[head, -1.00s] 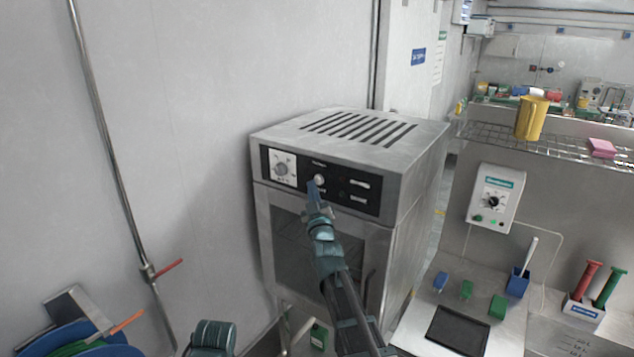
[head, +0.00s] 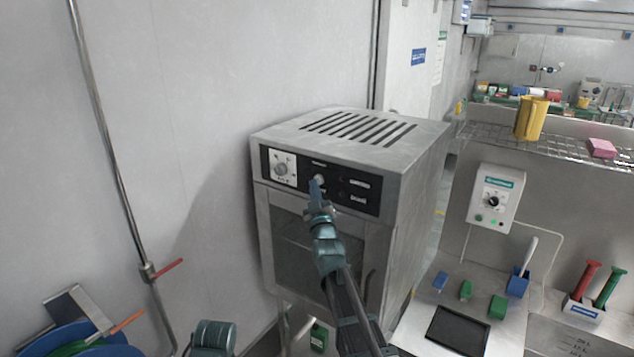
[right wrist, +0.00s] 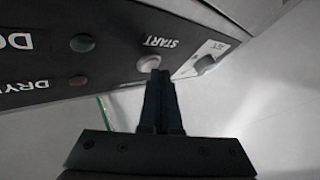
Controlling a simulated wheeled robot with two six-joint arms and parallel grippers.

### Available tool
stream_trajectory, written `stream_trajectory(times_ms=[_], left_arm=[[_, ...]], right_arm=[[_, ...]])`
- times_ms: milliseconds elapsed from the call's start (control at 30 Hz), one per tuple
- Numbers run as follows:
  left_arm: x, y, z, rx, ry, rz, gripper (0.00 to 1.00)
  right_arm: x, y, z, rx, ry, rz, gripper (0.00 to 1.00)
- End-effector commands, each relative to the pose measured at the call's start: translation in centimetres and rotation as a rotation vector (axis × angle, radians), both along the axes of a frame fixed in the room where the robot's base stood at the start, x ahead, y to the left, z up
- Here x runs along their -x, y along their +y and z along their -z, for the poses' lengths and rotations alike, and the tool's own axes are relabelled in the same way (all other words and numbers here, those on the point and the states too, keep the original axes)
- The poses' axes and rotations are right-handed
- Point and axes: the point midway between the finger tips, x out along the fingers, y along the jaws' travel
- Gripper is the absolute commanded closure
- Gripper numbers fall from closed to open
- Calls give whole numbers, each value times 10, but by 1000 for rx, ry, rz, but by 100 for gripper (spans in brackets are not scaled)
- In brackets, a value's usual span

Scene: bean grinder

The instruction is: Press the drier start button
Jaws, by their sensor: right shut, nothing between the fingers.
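The drier (head: 330,240) is a grey metal box with a vented top and a black control panel (head: 359,192) on its front. Its pale round start button (head: 319,179) sits right of the dial. In the right wrist view the button (right wrist: 149,62) lies under the label START. My right gripper (head: 315,183) is shut and empty, its fingertips at the button's lower edge; in the wrist view the tips (right wrist: 158,72) overlap it. I cannot tell whether they touch or press it. Of my left arm, only a rounded teal link shows at the bottom; its gripper is not in view.
A dial (head: 283,167) is left of the button. In the wrist view a red light (right wrist: 77,80) and a green light (right wrist: 82,42) are on the panel. A steel bench with a control box (head: 495,198) stands right of the drier.

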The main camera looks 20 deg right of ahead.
Motion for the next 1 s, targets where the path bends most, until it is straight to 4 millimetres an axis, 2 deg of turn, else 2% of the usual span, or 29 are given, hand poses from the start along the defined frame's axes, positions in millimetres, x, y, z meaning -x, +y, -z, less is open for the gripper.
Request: stream_trajectory(times_ms=[633,1000], left_arm=[[0,0,0,0,0,0,19],[0,0,0,0,0,0,19]], right_arm=[[-2,-3,0,-1,1,0,100],[7,9,0,-1,0,0,100]])
